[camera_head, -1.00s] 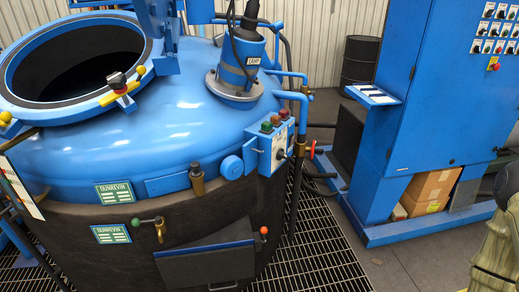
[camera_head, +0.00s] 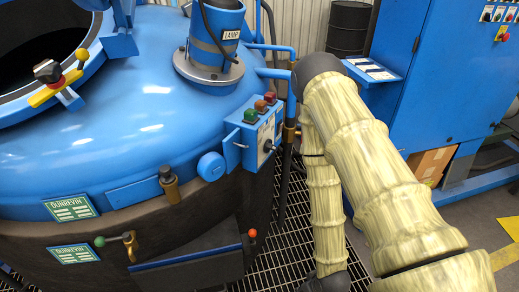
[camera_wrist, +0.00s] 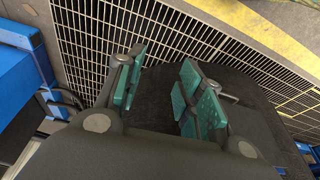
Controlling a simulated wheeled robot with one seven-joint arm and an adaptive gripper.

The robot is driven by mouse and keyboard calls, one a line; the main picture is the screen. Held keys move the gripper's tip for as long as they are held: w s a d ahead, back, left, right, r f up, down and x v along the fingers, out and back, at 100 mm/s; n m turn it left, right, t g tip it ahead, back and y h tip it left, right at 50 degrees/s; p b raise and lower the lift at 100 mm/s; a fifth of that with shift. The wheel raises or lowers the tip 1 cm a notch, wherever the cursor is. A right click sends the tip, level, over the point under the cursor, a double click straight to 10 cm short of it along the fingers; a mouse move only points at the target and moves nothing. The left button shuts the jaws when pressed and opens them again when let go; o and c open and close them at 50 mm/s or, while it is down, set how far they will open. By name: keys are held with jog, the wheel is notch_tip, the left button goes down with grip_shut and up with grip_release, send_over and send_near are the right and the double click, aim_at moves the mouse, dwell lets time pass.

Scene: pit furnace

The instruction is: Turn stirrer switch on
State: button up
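The small blue control box (camera_head: 235,150) is mounted on the side of the round blue furnace (camera_head: 120,150). It has a green button (camera_head: 251,116), an orange button (camera_head: 261,106) and a red button (camera_head: 270,97) along its top. A dark rotary knob (camera_head: 267,146) sits on its pale front panel; its setting is too small to tell, and I cannot read a stirrer label. My arm hangs to the right of the box, apart from it. In the wrist view my gripper (camera_wrist: 163,85) has its teal-padded fingers spread, with nothing between them, above the floor grating. The box is not recognisable there.
A blue cabinet (camera_head: 445,90) with a shelf (camera_head: 375,72) and a cardboard box (camera_head: 428,165) stands at right. Blue pipes (camera_head: 275,73) rise behind the control box. A red-knobbed lever (camera_head: 252,234) sits lower on the furnace. Floor grating (camera_head: 285,250) lies between furnace and cabinet.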

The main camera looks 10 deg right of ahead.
jog(key=w+d+r+n+t+y+b, duration=0.1)
jog(key=w+n+t+b, duration=0.1)
jog(key=w, duration=0.5)
jog(key=w+d+r+n+t+y+b, duration=0.1)
jog(key=w+r+t, duration=0.1)
jog(key=w, duration=0.6)
jog(key=n+t+y+b, duration=0.5)
jog(key=n+y+b, duration=0.3)
jog(key=n+y, duration=0.45)
send_near(275, 148)
jog(key=shift+n+h, duration=0.85)
jog(key=x, duration=0.9)
jog(key=shift+w+a+r, duration=0.1)
jog(key=shift+a+r, duration=0.3)
grip_shut()
